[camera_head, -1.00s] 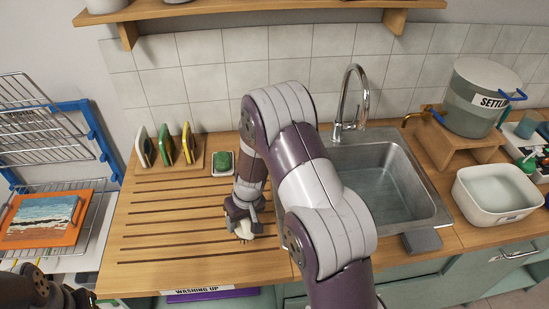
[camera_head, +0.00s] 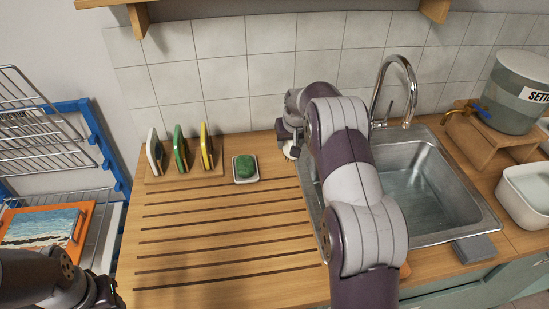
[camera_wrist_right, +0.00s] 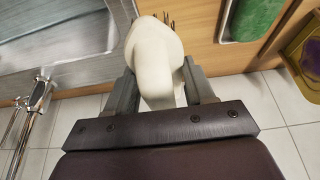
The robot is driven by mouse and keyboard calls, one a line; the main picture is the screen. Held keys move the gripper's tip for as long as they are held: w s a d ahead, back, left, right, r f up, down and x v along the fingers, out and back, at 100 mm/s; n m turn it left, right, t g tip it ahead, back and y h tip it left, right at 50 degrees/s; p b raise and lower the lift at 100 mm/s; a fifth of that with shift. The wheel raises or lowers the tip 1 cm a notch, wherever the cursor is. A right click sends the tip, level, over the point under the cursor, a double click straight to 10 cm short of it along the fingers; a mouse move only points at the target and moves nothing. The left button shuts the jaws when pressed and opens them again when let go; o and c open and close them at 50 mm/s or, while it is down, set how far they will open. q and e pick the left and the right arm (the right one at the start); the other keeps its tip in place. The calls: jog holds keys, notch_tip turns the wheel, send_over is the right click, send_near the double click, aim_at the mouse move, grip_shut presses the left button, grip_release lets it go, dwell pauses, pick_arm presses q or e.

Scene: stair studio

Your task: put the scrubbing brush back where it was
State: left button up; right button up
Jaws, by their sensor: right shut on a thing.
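The scrubbing brush (camera_head: 290,151) shows only as a small pale piece below my right gripper (camera_head: 290,132), at the back of the counter just left of the sink. In the right wrist view its cream, rounded body (camera_wrist_right: 155,50) sits between the two fingers of my right gripper (camera_wrist_right: 163,88), which is shut on it. A few dark bristles show at its far side. I cannot tell whether the brush touches the counter. My left gripper (camera_head: 103,294) is dark and partly cut off at the lower left; its jaws are unclear.
A green soap (camera_head: 246,167) lies in a white dish (camera_head: 236,179) on the grooved wooden drainboard (camera_head: 215,225). The steel sink (camera_head: 425,190) and tap (camera_head: 408,90) are on the right. The drainboard's front is clear.

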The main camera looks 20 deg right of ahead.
jog(key=a+f, duration=0.1)
jog(key=w+a, duration=0.1)
jog(key=w+a+f, duration=0.1)
jog(key=a, duration=0.1)
jog(key=shift+f+p, duration=0.3)
jog(key=shift+p, duration=0.05)
notch_tip(320, 180, down, 4)
jog(key=shift+r+p, duration=0.2)
jog(key=shift+p, duration=0.45)
jog(key=shift+f, duration=0.3)
jog(key=shift+f+b, duration=0.15)
jog(key=shift+b, duration=0.15)
jog(key=o, duration=1)
